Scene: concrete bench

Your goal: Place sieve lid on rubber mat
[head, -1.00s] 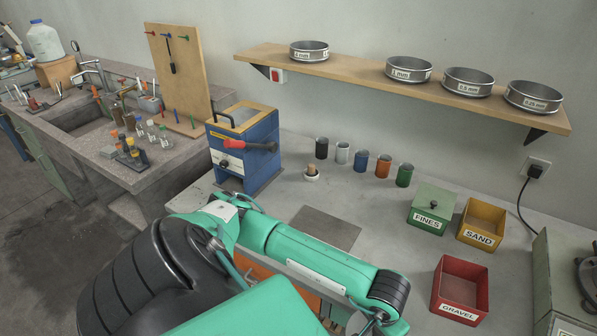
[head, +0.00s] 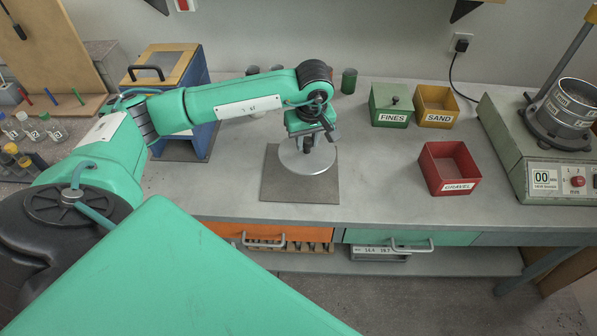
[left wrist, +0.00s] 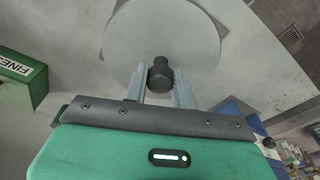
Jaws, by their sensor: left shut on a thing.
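The sieve lid (head: 297,166) is a round, pale metal disc, seen over the middle of the dark grey rubber mat (head: 272,190) in the head view. My left gripper (head: 308,141) points down and is shut on the lid's black knob. In the left wrist view the knob (left wrist: 160,75) sits between the fingers of my left gripper (left wrist: 160,88), and the lid (left wrist: 165,28) looks level. I cannot tell whether the lid touches the mat or hangs just above it. My right gripper is not in view.
A green FINES box (head: 391,104), yellow SAND box (head: 436,106) and red GRAVEL box (head: 449,168) stand right of the mat. A sieve shaker (head: 545,150) is at far right. A blue box-shaped device (head: 178,95) stands behind my arm. Bench between mat and red box is clear.

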